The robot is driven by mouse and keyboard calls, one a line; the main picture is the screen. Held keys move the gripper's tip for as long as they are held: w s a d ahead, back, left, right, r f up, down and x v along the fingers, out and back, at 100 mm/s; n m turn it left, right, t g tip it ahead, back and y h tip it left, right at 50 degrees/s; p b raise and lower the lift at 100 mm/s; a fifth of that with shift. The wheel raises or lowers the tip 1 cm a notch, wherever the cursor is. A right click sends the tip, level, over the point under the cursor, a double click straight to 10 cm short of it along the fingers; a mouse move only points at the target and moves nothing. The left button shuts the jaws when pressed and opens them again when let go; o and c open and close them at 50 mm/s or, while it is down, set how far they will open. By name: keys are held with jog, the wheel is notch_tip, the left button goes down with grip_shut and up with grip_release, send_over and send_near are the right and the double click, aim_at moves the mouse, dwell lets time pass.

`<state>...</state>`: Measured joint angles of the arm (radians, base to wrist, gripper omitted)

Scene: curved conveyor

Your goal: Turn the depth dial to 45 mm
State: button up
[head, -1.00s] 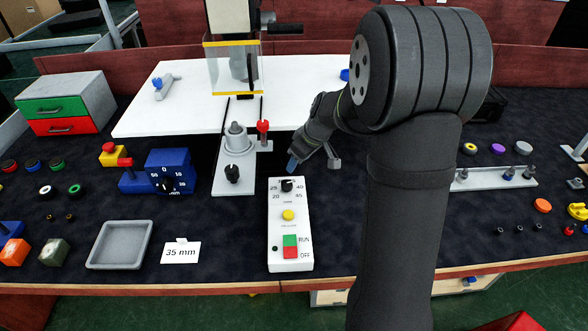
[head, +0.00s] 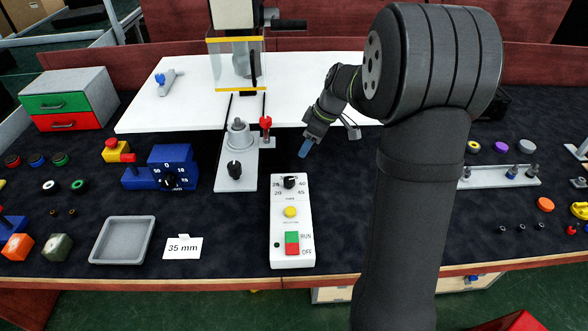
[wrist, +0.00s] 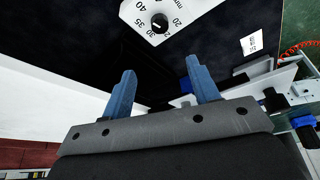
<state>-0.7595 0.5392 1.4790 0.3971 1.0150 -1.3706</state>
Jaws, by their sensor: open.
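A white control panel (head: 304,222) stands at the bench's front middle. Its black dial knob (head: 289,182) is ringed by numbers, including 25 and 40; the dial also shows at the top of the wrist view (wrist: 159,23). A blue block (head: 176,158) at left carries another black knob (head: 169,180) with a scale showing 0, 10 and 50. I cannot read either setting surely, nor which is the depth dial. My gripper (head: 305,149) is open and empty, above and behind the white panel, apart from its dial. Its two blue fingers (wrist: 160,78) are spread in the wrist view.
A card (head: 182,248) reads 35 mm beside a grey tray (head: 100,258). A grey plate with a black knob (head: 234,169) and a red-topped post (head: 266,124) stand left of my gripper. A white board (head: 160,117) lies behind.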

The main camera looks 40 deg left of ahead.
jog(key=w+n+g, duration=0.1)
jog(key=w+n, duration=0.1)
jog(key=n, duration=0.3)
send_near(288, 179)
jog(key=shift+g+h, duration=0.3)
jog(key=shift+h, duration=0.1)
jog(key=x, duration=0.8)
jog(key=shift+w+a+f, duration=0.15)
jog(key=shift+a+f, duration=0.1)
jog(key=shift+a, duration=0.1)
jog(key=shift+c, duration=0.4)
jog(key=c, duration=0.9)
